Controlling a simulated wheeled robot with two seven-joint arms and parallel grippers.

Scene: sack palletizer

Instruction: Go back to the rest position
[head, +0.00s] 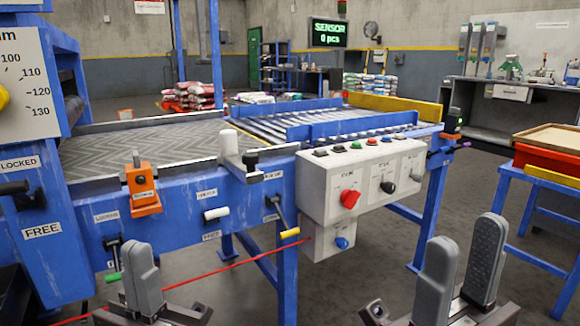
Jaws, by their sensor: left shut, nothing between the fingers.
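My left gripper (141,272) is at the bottom left, in front of the blue conveyor frame (180,235). Its grey fingers are together with nothing between them. My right gripper (464,250) is at the bottom right, in front of bare floor. Its two grey fingers point up and stand apart, with nothing seen between them. Both grippers are apart from each other and low in the picture. The arms behind them are mostly out of view.
A control box (360,185) with a red knob hangs on the conveyor's front. Levers and an orange clamp (143,190) stick out at left. A red line crosses low near my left gripper. A blue stand with a red tray (545,158) is at right. Floor (370,265) between is clear.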

